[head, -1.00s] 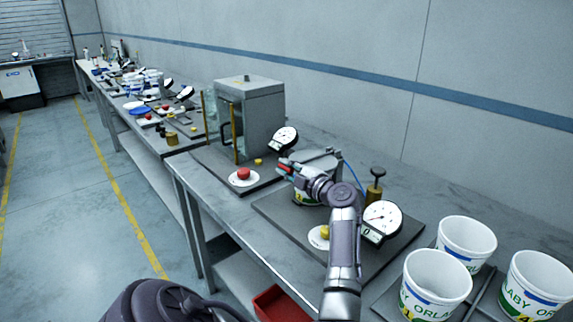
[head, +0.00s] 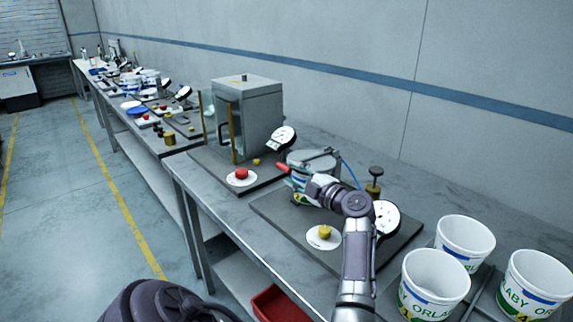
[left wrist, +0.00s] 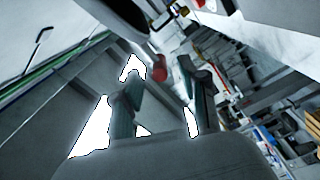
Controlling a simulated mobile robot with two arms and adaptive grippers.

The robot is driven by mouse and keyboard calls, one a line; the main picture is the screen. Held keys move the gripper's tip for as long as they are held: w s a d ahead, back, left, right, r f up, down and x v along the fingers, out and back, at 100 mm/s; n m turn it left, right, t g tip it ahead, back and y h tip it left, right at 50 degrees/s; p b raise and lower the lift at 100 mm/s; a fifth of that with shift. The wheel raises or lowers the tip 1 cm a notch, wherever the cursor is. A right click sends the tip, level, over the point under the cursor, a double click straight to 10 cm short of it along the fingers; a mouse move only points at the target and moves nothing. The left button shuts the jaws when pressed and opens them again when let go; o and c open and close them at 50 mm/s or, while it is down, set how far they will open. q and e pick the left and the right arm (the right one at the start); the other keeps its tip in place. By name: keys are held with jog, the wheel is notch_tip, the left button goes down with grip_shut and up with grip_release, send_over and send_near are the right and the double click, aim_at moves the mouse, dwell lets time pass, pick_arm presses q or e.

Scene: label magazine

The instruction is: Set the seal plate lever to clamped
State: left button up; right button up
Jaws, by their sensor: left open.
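The seal plate lever shows as a red grip (head: 283,168) at the left front edge of the round grey seal plate (head: 308,156). The plate sits on a white tub (head: 299,186) on the dark base plate. My left gripper (head: 307,184) comes in from the front, just right of and below the red grip, and hides part of the tub. In the left wrist view, the two open fingers (left wrist: 167,75) point toward the red grip (left wrist: 187,64), which shows near the right fingertip. Contact cannot be told. My right gripper is not in view.
A dial gauge (head: 387,217) and a black-topped brass post (head: 375,183) stand right of the tub. A yellow button (head: 324,232) is in front. White tubs (head: 464,243) fill the right end. A grey cabinet (head: 247,115) stands behind left, with a red button (head: 241,174).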

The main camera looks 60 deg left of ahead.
pick_arm(q)
jog(key=shift+w+d, duration=0.15)
jog(key=shift+d, duration=1.3)
